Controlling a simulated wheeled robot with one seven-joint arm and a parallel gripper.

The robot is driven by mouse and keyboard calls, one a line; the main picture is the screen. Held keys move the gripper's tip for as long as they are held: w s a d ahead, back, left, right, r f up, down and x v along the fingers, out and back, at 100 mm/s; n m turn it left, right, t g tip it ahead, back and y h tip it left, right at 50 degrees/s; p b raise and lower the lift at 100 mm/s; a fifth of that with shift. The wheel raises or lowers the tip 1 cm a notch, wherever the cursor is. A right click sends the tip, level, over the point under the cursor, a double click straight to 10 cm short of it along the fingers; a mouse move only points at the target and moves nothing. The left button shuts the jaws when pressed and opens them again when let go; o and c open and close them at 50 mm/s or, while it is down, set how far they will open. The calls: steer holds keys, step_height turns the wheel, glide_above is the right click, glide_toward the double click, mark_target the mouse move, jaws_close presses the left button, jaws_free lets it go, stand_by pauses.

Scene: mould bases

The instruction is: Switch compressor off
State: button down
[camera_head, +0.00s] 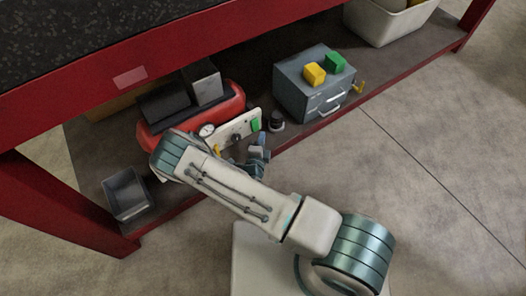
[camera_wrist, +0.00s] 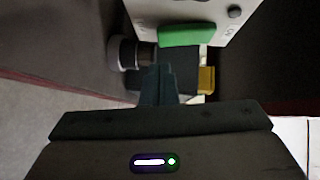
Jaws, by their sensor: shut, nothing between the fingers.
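The compressor has a red tank (camera_head: 232,104) and stands on the lower shelf under the bench. Its pale control panel (camera_head: 226,133) carries a round gauge (camera_head: 206,130), a dark knob and a green switch (camera_head: 255,125) at the right end. In the wrist view the green switch (camera_wrist: 188,35) sits at the lower edge of the panel (camera_wrist: 160,10), just beyond my fingertips. My gripper (camera_head: 261,146) is shut and empty, in front of the panel's right end; it shows in the wrist view too (camera_wrist: 158,73). I cannot tell whether it touches the switch.
A black cylindrical part (camera_head: 276,121) stands just right of the panel; it is close to my fingers in the wrist view (camera_wrist: 130,52). A grey drawer box (camera_head: 300,88) with yellow and green blocks stands further right. A grey bin (camera_head: 125,193) is at left. The floor at right is clear.

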steer(key=shift+w+a+f, duration=0.1)
steer(key=shift+w+a, duration=0.35)
steer(key=shift+w, duration=0.25)
steer(key=shift+f, duration=0.1)
